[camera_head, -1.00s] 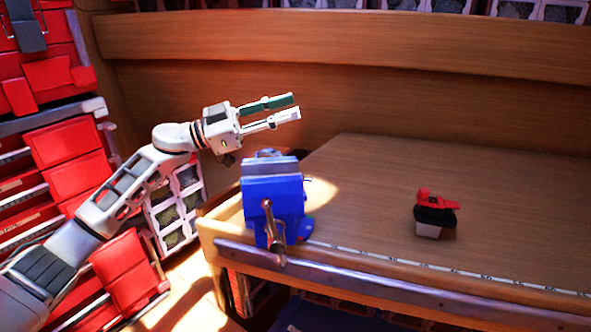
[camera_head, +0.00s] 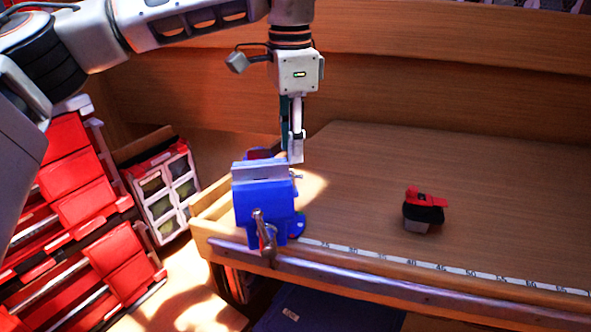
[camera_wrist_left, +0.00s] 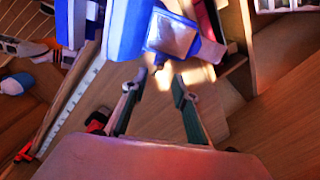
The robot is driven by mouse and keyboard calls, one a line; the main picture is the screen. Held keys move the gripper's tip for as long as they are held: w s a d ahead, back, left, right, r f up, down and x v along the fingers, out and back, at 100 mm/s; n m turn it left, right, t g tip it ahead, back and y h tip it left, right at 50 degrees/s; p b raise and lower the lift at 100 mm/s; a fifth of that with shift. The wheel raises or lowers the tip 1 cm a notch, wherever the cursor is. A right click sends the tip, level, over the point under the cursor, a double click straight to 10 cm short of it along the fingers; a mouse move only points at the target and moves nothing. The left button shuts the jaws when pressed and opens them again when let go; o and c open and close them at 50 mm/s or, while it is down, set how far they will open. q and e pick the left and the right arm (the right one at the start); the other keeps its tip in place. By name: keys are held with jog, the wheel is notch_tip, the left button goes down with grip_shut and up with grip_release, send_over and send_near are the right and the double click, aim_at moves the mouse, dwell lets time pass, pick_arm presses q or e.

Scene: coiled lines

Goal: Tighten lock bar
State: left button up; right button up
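A blue bench vise (camera_head: 265,203) stands at the table's left front corner, with a metal handle (camera_head: 264,232) hanging at its front. A small metal bar (camera_head: 297,177), which looks like the lock bar, sticks out from the vise's right side. My left gripper (camera_head: 293,158) points straight down just above and behind this bar. In the left wrist view its two fingers (camera_wrist_left: 157,88) are apart with nothing between them. There the vise (camera_wrist_left: 125,25) is just beyond the fingertips, and the small bar (camera_wrist_left: 158,64) shows near the gap. I cannot tell whether they touch. My right gripper is not in view.
A red and black object with a grey base (camera_head: 423,210) sits on the wooden table (camera_head: 480,190), right of the vise. A ruler strip (camera_head: 410,262) runs along the front edge. Red bins (camera_head: 85,200) stand at the left.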

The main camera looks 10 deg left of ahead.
aim_at(291, 172)
pick_arm(q)
jog(key=shift+f, duration=3.85)
